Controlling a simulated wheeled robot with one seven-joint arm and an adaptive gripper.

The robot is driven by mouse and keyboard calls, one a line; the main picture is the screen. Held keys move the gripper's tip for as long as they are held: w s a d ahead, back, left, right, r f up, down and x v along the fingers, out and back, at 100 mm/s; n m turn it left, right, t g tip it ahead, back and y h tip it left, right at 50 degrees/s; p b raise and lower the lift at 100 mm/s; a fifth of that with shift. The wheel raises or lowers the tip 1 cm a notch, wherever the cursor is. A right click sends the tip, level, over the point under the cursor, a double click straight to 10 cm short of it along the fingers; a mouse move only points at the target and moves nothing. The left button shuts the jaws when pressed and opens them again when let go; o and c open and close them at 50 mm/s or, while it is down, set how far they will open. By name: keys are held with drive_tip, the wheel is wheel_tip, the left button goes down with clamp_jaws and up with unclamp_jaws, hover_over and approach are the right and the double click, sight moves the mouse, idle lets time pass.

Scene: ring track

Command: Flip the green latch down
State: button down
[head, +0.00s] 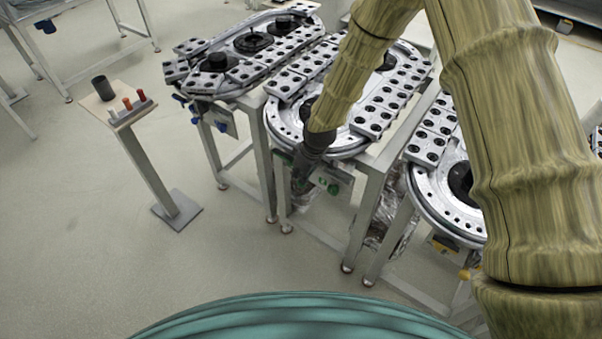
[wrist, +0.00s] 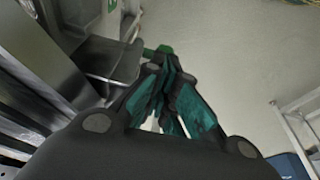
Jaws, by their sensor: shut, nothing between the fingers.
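The green latch (head: 333,188) is on the front of the middle ring-track stand, below its round end. In the wrist view a small green part, which looks like the latch (wrist: 165,49), shows just beyond my fingertips. My gripper (head: 299,188) points down in front of that stand, just left of the latch in the head view. In the wrist view my gripper (wrist: 157,65) is shut and empty, with its tips close to the green part. I cannot tell whether they touch. The fingers hide part of the latch, and its exact angle is unclear.
The middle ring track (head: 345,140) stands between a left track (head: 215,85) with blue fittings and a right track (head: 440,205) with yellow ones. A small pedestal table (head: 118,113) holds a dark cup and colored pegs.

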drive_tip(key=shift+f, duration=0.1)
drive_tip(key=p+v, duration=0.2)
drive_tip(key=v, duration=0.2)
drive_tip(key=shift+p, duration=0.4)
drive_tip(key=shift+s+d+r+b, duration=0.1)
drive_tip(key=shift+d+r+b, duration=0.1)
drive_tip(key=shift+r+b, duration=0.4)
drive_tip(key=b+v, duration=0.2)
drive_tip(key=v, duration=0.7)
drive_tip(key=shift+a, duration=0.1)
drive_tip(key=s+d+f+m+g+b, duration=0.1)
drive_tip(key=s+d+f+m, duration=0.25)
drive_tip(key=s+f, duration=0.55)
drive_tip(key=s+d+f+m, duration=0.2)
drive_tip(key=s+d+f, duration=0.4)
drive_tip(key=f, duration=0.5)
drive_tip(key=s+d+f+m+h, duration=0.1)
drive_tip(key=s+d+f, duration=0.3)
drive_tip(key=s, duration=0.7)
drive_tip(key=s+d+f+m+h, duration=0.1)
drive_tip(key=s+d+f+m, duration=0.3)
drive_tip(key=s, duration=0.7)
drive_tip(key=shift+d+m+g+b, duration=0.35)
drive_tip(key=shift+d+g+b, duration=0.05)
drive_tip(key=shift+d, duration=0.5)
